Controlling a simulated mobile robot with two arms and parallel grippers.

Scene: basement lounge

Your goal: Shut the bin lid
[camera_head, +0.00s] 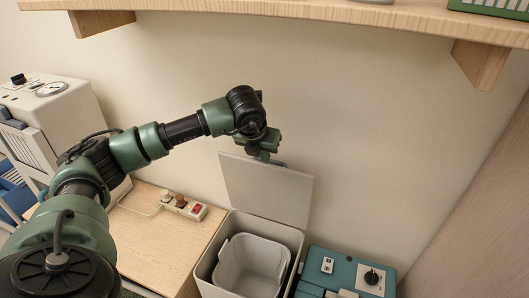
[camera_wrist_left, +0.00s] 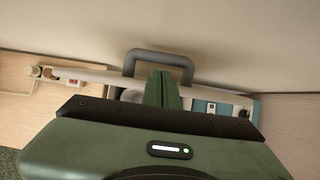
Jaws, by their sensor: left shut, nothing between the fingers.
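A light grey bin (camera_head: 208,267) with an inner bucket stands open on the floor. Its flat lid (camera_head: 262,195) is raised, standing nearly upright at the back by the wall. My left gripper (camera_head: 268,157) is at the lid's top edge, fingers shut and empty. In the left wrist view, the green fingers (camera_wrist_left: 161,90) are at the lid (camera_wrist_left: 90,76), seen nearly edge-on, with a dark grey loop handle (camera_wrist_left: 158,55) just beyond. I cannot tell whether they touch. My right gripper is not in view.
A teal box with a black knob (camera_head: 371,277) stands right of the bin. A wooden table (camera_head: 150,237) with a small switch strip (camera_head: 184,207) is to the left. A wooden shelf (camera_head: 270,17) overhangs above. A white machine (camera_head: 75,115) stands far left.

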